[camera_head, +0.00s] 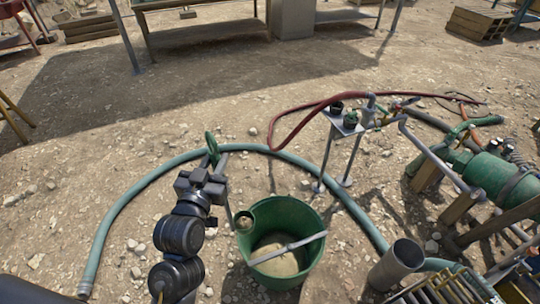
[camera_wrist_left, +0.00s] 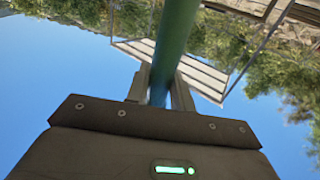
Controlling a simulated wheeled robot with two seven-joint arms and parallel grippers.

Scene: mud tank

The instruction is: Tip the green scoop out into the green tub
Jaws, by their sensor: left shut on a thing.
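The green scoop has a long handle with a looped end (camera_head: 211,145) and a round cup (camera_head: 245,222). My left gripper (camera_head: 217,166) is shut on the handle, which also shows between its fingers in the left wrist view (camera_wrist_left: 177,45). The cup's opening faces up toward the head camera, with brown showing inside. It overlaps the left rim of the green tub (camera_head: 310,218) in the head view; I cannot tell whether they touch. The tub stands upright with pale mud in its bottom and a grey bar (camera_head: 288,249) across it. My right gripper is not in view.
A teal hose (camera_head: 120,204) curves behind the tub. A grey pipe (camera_head: 397,262) stands at its right. A small stand (camera_head: 347,124) with a red hose (camera_head: 290,125) and a green pump (camera_head: 495,175) are farther right. The ground at the left is mostly open.

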